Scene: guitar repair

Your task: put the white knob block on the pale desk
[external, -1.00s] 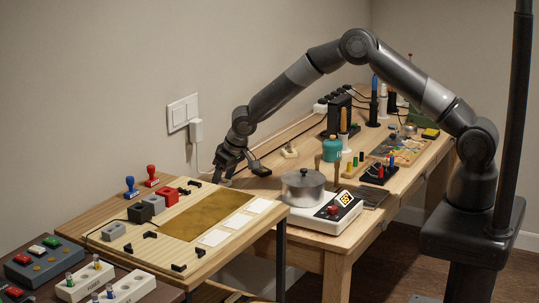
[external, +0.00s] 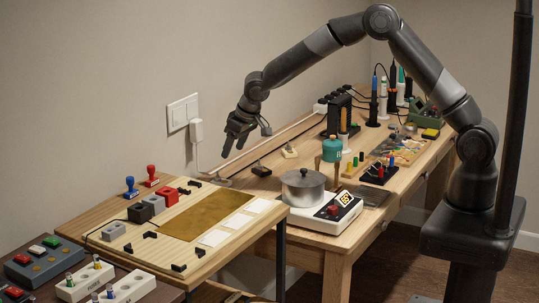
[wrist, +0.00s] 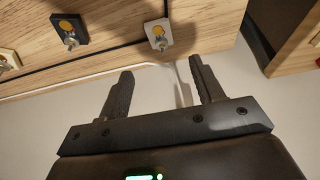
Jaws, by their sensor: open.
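The white knob block (wrist: 160,34) stands on a pale wooden surface, which looks like the pale desk (external: 262,188), near its edge in the wrist view. It has a metal knob and an orange mark on top. In the external view I cannot make it out clearly. My gripper (external: 234,148) is open and empty, raised above the far left end of the desk. In the wrist view its fingers (wrist: 161,66) are spread apart, with the white block beyond them, touching neither.
A black knob block (wrist: 69,33) and a cream knob block (wrist: 8,61) stand in a row beside it. A white cable (wrist: 100,72) runs along the desk edge. A wooden table with a gold mat (external: 205,215) is at left.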

